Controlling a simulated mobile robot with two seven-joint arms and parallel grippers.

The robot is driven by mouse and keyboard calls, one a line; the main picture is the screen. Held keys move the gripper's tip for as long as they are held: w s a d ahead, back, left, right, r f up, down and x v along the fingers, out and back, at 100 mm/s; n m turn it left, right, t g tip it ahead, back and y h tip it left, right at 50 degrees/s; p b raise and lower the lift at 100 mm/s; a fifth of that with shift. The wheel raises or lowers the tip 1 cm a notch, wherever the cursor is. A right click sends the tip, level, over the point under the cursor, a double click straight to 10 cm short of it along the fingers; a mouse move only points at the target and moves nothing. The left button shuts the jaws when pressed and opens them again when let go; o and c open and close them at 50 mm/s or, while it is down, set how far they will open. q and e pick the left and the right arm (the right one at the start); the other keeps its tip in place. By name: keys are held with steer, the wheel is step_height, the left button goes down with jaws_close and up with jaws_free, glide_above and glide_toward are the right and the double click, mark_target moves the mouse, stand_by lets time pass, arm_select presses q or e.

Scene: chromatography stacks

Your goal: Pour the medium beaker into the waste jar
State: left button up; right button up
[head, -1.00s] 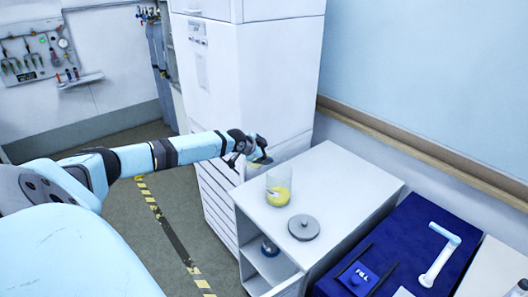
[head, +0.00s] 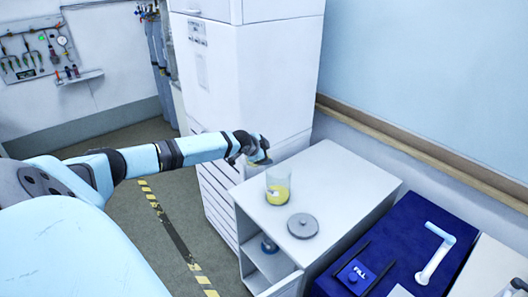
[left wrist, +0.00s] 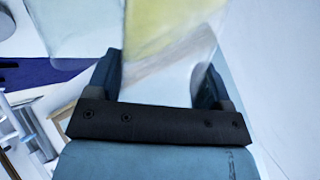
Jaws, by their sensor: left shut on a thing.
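The waste jar (head: 278,188) is a clear glass jar, open at the top, with yellow liquid in its lower part. It stands on the white cabinet top. My left gripper (head: 258,152) is above and behind the jar, to its left in the head view. In the left wrist view, the left gripper (left wrist: 165,95) is shut on a clear beaker (left wrist: 170,55) with yellowish contents, the medium beaker by its place. The beaker is small and mostly hidden in the head view, so its tilt is unclear. My right gripper is not in view.
A round grey lid (head: 302,226) lies on the white cabinet (head: 345,190) next to the jar. A tall white cabinet (head: 250,80) stands behind the gripper.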

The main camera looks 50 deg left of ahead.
arm_select(q)
steer(key=shift+r, duration=0.1)
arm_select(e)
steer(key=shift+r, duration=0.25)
arm_select(q)
steer(key=shift+r+m+y, duration=0.1)
steer(key=shift+m+y, duration=0.2)
steer(key=shift+y, duration=0.2)
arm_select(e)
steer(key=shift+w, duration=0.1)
arm_select(q)
steer(key=shift+w+d+m+g+y, duration=0.1)
steer(key=shift+d+m+g+y, duration=0.15)
steer(key=shift+y, duration=0.25)
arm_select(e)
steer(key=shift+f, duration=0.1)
arm_select(q)
steer(key=shift+r+m+y, duration=0.1)
steer(key=shift+m+y, duration=0.15)
steer(key=shift+y, duration=0.15)
steer(key=shift+d, duration=0.1)
